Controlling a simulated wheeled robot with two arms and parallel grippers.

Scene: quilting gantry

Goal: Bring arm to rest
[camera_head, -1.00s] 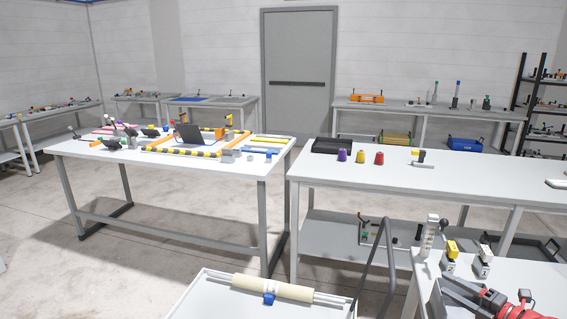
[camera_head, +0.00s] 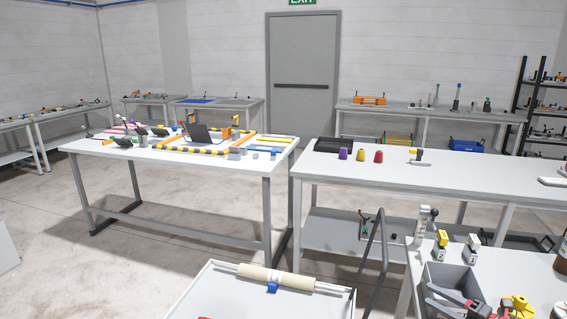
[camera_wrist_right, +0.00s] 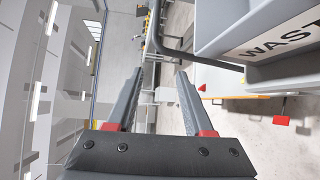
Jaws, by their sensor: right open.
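My right gripper (camera_head: 452,300) shows at the bottom right of the head view, over the grey bin (camera_head: 436,275) on the near right table. Its grey fingers and red parts are partly cut off by the lower edge. In the right wrist view the gripper (camera_wrist_right: 159,74) has its two fingers apart, with nothing between them. A light grey box with the letters "WAST" (camera_wrist_right: 280,38) is close by at the upper right of that view. My left gripper is not in view.
The near right table (camera_head: 520,265) holds small bottles (camera_head: 441,245) and a yellow part (camera_head: 516,306). A white cart (camera_head: 205,290) with a fabric roll (camera_head: 275,280) stands beside it. Its dark handle (camera_head: 369,258) rises between them. Open floor (camera_head: 120,270) lies at left.

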